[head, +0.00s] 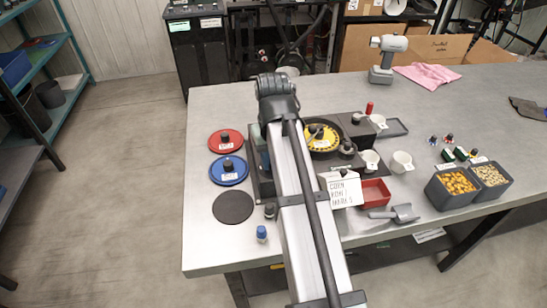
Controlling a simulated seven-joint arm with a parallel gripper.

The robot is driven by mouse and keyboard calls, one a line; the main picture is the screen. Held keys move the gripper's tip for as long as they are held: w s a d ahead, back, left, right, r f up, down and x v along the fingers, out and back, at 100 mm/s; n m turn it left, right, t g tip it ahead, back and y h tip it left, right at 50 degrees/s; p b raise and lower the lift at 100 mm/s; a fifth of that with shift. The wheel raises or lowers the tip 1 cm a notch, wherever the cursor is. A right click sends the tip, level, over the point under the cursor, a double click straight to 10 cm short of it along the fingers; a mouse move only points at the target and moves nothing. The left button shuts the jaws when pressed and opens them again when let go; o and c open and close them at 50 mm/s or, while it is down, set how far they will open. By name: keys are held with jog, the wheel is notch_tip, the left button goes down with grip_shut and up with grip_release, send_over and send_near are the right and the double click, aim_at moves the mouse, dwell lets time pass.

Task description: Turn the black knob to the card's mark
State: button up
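The seed meter (262,187) is a dark unit on the grey table, partly covered by my arm. A yellow disc (328,143) with a dark hub sits on it. A black knob (347,148) shows just right of the disc; its pointer and scale are too small to read. The white card (343,189) stands in front of the meter. Its top line reads "CORN"; the lower lines, which seem to mention a mark, are not clear. My arm stretches across the meter to a dark joint beyond it. My gripper's fingers do not show.
Red (225,141) and blue (228,171) discs and a dark round mat (233,207) lie left. White cups (402,162), a red tray (375,192) and a scoop (393,213) stand right, before bins of corn (437,193) and pale seed (490,176). A blue-capped bottle (261,233) stands near the front edge.

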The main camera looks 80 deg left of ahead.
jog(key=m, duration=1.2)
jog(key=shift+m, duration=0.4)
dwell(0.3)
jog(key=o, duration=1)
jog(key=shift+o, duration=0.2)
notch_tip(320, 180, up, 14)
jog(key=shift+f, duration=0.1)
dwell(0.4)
